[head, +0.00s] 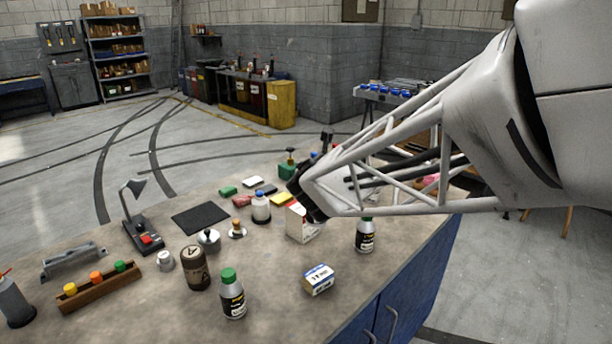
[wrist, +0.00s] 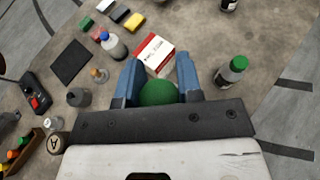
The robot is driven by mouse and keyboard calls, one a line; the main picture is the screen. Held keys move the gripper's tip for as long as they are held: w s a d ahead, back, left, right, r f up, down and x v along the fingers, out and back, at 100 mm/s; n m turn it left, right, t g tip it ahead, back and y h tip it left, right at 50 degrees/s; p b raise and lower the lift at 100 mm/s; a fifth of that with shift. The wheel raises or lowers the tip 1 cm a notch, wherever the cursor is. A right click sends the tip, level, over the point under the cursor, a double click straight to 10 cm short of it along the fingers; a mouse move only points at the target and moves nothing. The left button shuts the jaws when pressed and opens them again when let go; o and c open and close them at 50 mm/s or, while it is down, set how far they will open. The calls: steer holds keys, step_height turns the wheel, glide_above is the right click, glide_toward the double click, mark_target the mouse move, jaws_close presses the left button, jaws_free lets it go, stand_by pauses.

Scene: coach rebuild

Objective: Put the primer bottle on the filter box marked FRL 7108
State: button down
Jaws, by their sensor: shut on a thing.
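My gripper (head: 309,200) is above the table, its fingers hidden in the head view. In the wrist view, its blue fingers (wrist: 158,85) are shut on a green-topped bottle (wrist: 158,93); only the rounded green top shows. Just beyond it is a white and red box (wrist: 154,54), also in the head view (head: 302,229); its print is too small to read surely. A white, blue and yellow box (head: 318,280) sits nearer the front. Similar dark-labelled, green-capped bottles stand at the front (head: 232,296) and at the right (head: 365,237). I cannot read which is primer.
A lamp (head: 144,225), a black mat (head: 200,218) and a wooden tray (head: 98,288) are further left. Bare tabletop lies around the front box.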

steer(key=shift+w, duration=0.1)
steer(key=w+a+f, duration=0.1)
steer(key=w+a, duration=0.2)
steer(key=w, duration=1.2)
steer(key=shift+w+a+f, duration=0.15)
steer(key=shift+a+f, duration=0.05)
steer(key=shift+a, duration=0.2)
steer(key=shift+f, duration=0.1)
steer(key=shift+f, duration=1.7)
steer(key=shift+f, duration=0.1)
steer(key=c, duration=0.8)
jaws_free()
steer(key=shift+v, duration=6.05)
